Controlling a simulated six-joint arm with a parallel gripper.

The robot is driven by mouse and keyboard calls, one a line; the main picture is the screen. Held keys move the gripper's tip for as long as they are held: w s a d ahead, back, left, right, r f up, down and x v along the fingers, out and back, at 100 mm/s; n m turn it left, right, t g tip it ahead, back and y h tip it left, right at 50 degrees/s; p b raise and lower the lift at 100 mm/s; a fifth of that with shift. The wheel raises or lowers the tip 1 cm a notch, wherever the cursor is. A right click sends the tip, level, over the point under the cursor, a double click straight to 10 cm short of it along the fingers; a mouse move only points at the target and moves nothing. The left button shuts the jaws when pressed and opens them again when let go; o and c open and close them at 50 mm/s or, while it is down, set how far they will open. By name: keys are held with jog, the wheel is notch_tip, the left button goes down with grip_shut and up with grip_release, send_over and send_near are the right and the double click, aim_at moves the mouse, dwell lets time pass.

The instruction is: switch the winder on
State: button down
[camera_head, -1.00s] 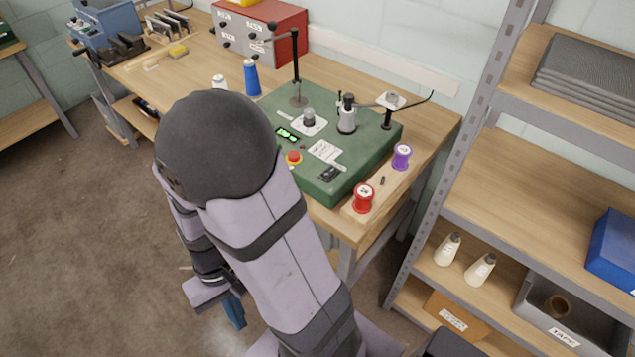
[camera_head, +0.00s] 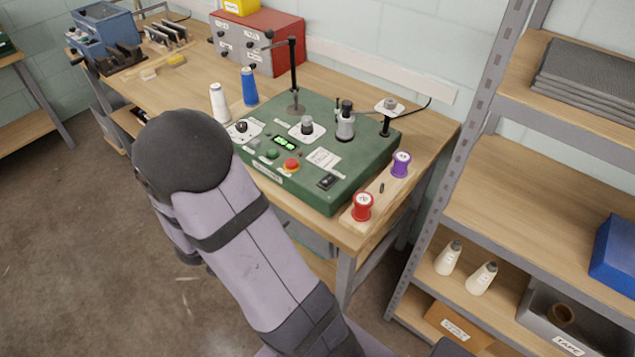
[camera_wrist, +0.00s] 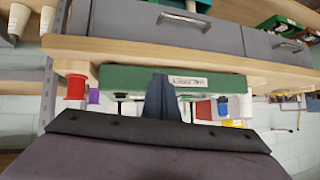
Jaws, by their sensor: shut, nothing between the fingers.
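The winder (camera_head: 350,160) is a green box on the bench. My arm hides the gripper in the head view.
A red spool (camera_head: 362,207) and a purple spool (camera_head: 401,164) stand on a wooden strip right of the winder. White (camera_head: 219,103) and blue (camera_head: 249,86) cones stand behind its left side. A metal shelf (camera_head: 560,130) stands at the right.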

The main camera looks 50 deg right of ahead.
jog(key=s+d+r+g+h, duration=0.1)
jog(key=s+d+r+h, duration=0.1)
jog(key=s+r, duration=0.1)
jog(key=s+d+r+m+g+h, duration=0.1)
jog(key=s+d+r+g+h, duration=0.1)
jog(key=r, duration=0.3)
jog(key=shift+s+d+r+h, duration=0.35)
jog(key=shift+s+d+h, duration=0.05)
jog(key=shift+d, duration=0.05)
jog(key=a+r+p, duration=0.2)
jog(key=a+r, duration=0.5)
jog(key=a, duration=0.1)
jog(key=shift+a+r, duration=0.35)
jog(key=shift+m, duration=0.3)
